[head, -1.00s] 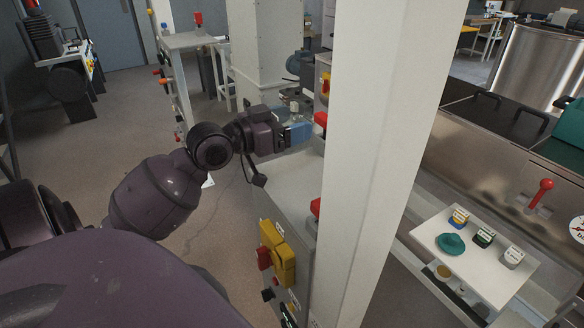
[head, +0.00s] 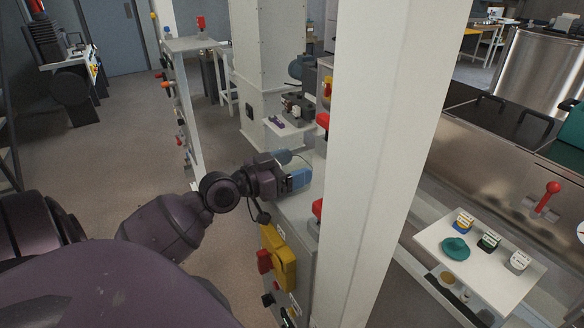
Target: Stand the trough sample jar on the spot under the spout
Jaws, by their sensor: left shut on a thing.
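My left gripper (head: 298,180), with blue fingertips, is over the pale bench top left of the white column. It is shut on a small pale, see-through thing (head: 283,157), which looks like the sample jar. Only a bit of it shows behind the fingers, and its base is hidden. I cannot tell whether it touches the bench. The spout and the spot under it cannot be made out; the white column (head: 390,150) covers the area to the right. My right gripper is not in view.
Red handles (head: 322,120) and a yellow switch box (head: 280,258) stick out from the bench unit beside the arm. A white shelf (head: 430,240) at right carries several small labelled containers and a teal lid-like thing (head: 455,248). Open floor lies to the left.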

